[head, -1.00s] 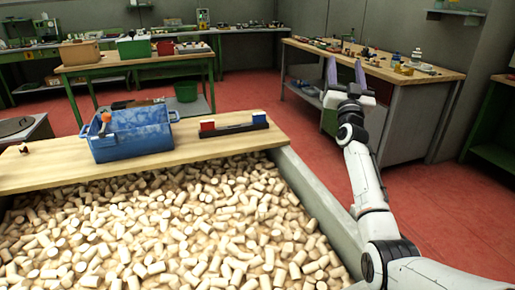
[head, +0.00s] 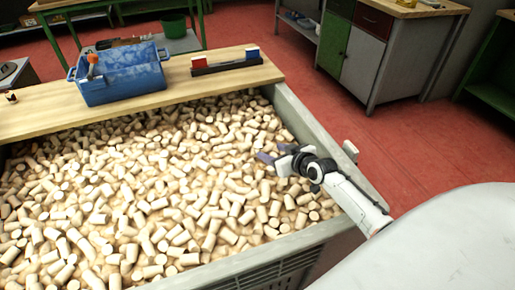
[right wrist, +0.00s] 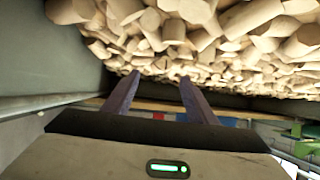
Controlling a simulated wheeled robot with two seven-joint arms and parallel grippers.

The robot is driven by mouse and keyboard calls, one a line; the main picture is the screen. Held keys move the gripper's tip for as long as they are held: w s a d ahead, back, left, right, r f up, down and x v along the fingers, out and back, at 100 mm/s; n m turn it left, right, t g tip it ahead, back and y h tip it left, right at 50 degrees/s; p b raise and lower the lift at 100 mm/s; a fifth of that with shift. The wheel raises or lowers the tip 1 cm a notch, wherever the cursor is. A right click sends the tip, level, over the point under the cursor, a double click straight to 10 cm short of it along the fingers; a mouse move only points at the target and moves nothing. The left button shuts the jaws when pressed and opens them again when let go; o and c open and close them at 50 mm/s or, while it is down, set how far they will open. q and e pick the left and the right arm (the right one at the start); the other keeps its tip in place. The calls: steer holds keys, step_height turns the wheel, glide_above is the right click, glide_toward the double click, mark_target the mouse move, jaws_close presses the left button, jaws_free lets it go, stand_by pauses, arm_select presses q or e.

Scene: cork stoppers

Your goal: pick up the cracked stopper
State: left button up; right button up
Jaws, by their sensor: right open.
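A great many pale cork stoppers (head: 165,205) lie heaped in a large grey bin, and they also show close up in the right wrist view (right wrist: 180,25). I cannot pick out a crack on any of them. My right gripper (head: 264,157) is over the right part of the heap, near the bin's right wall. In the right wrist view its two purple fingers (right wrist: 160,76) stand apart with nothing between them, and corks lie beyond the tips. My left gripper is not in view.
The bin's grey right wall (head: 312,138) runs beside my right arm. A wooden board (head: 50,119) spans the bin's far end, bearing a blue basket (head: 122,80) and a dark rack with red and blue blocks (head: 226,65). A grey cabinet (head: 385,60) stands beyond red floor.

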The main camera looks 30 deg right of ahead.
mark_target(262, 148)
steer(key=x, duration=0.2)
steer(key=shift+w+f+b, duration=0.15)
steer(key=shift+w+b, duration=0.15)
steer(key=shift+w, duration=0.05)
steer(key=b+x, duration=0.2)
steer(key=x, duration=0.2)
steer(key=shift+f, duration=0.25)
steer(key=shift+w+f, duration=0.1)
steer(key=shift+w, duration=0.35)
steer(key=shift+c, duration=1.2)
steer(key=shift+d, duration=0.1)
steer(key=c, duration=1)
steer(key=shift+c, duration=0.2)
